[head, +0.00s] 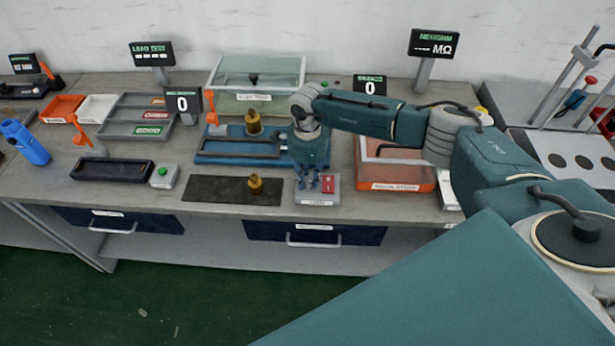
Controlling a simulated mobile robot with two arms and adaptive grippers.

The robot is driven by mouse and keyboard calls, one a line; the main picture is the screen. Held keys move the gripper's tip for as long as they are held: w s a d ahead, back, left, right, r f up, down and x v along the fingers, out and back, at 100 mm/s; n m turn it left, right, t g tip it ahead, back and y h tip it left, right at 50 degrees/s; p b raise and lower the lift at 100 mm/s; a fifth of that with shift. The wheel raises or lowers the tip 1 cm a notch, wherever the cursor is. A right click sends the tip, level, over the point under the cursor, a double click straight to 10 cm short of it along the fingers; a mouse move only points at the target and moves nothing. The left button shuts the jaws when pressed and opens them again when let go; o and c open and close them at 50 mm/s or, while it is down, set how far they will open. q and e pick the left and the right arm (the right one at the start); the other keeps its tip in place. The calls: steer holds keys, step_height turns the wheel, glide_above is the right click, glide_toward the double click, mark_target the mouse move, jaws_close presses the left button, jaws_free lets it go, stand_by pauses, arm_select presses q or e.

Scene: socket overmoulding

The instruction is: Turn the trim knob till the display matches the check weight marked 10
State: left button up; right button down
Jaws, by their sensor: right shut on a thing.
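My right gripper (310,181) points down at the small grey box (335,198) near the bench's front edge. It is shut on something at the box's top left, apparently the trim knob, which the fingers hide. A red part (327,184) shows beside the fingers. The display (370,86) behind my arm reads 0; another display (183,101) to the left also reads 0. One brass weight (253,122) stands on the blue fixture (215,152). Another brass weight (255,184) stands on the dark mat (215,190). Their markings are too small to read. My left gripper is out of view.
An orange-rimmed tray (402,187) is right of the grey box, under my arm. A box with a green button (163,176) and a dark tray (112,169) lie left of the mat. A clear-lidded bin (256,75) stands behind.

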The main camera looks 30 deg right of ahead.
mark_target(308, 179)
steer(key=shift+m, duration=0.3)
steer(key=shift+m+b, duration=0.65)
steer(key=shift+m, duration=0.25)
steer(key=m+b, duration=0.1)
steer(key=m, duration=0.2)
steer(key=shift+m, duration=0.3)
steer(key=m+b, duration=0.1)
steer(key=m, duration=0.4)
steer(key=shift+w+m+b, duration=0.1)
steer(key=shift+m+b, duration=0.2)
steer(key=shift+r, duration=0.1)
steer(key=c, duration=1.7)
jaws_free()
steer(key=shift+c, duration=0.2)
steer(key=shift+r, duration=0.15)
step_height(308, 179, up, 12)
